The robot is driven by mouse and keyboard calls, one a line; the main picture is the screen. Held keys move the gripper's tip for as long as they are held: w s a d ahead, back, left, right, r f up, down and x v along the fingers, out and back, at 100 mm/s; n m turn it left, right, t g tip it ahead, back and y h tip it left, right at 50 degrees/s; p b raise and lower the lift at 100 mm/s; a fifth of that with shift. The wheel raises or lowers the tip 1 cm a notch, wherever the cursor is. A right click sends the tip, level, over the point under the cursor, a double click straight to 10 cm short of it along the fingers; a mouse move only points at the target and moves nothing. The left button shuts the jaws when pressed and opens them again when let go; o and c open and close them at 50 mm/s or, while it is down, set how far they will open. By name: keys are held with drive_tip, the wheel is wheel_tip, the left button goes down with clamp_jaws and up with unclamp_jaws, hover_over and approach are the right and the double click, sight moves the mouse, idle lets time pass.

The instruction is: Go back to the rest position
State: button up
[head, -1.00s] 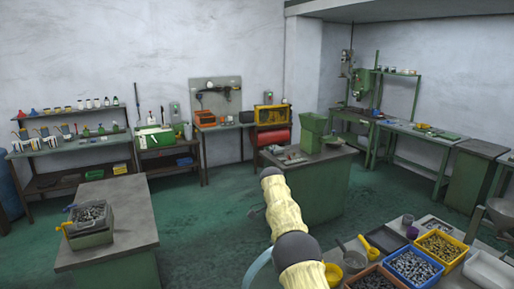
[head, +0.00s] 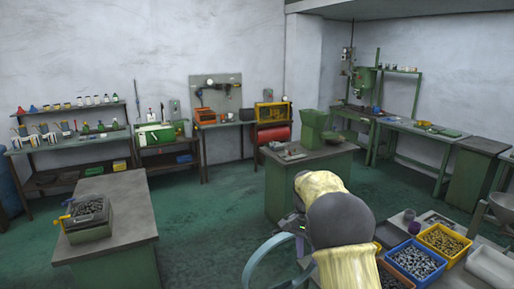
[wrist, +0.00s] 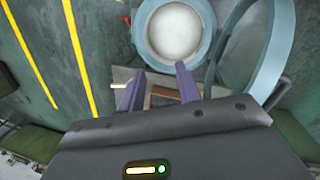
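My gripper (wrist: 158,86) shows in the wrist view with its two purple-grey fingers apart. I see nothing held between them; a brown patch and a pale surface show beyond the gap. In the head view my yellow-sleeved arm is bent in the lower middle, in front of the right-hand bench. The gripper there is mostly hidden by the arm, with only small dark and purple parts showing at its left.
A bench with a blue bin (head: 415,263) and a yellow bin (head: 444,240) is at the lower right, close to my arm. A grey bench (head: 120,210) stands left. A green machine (head: 314,128) stands on the middle bench. Green floor (head: 205,225) lies clear between.

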drive_tip(key=s+f+n+t+b, duration=0.2)
drive_tip(key=s+f+n+b, duration=0.1)
drive_tip(key=s, duration=0.9)
drive_tip(key=s+f+n+t+b, duration=0.2)
drive_tip(key=s+f+n, duration=0.3)
drive_tip(key=s, duration=0.8)
drive_tip(key=shift+d+f+t+y+b, duration=0.3)
drive_tip(key=shift+f+b, duration=0.25)
drive_tip(key=shift+f, duration=0.2)
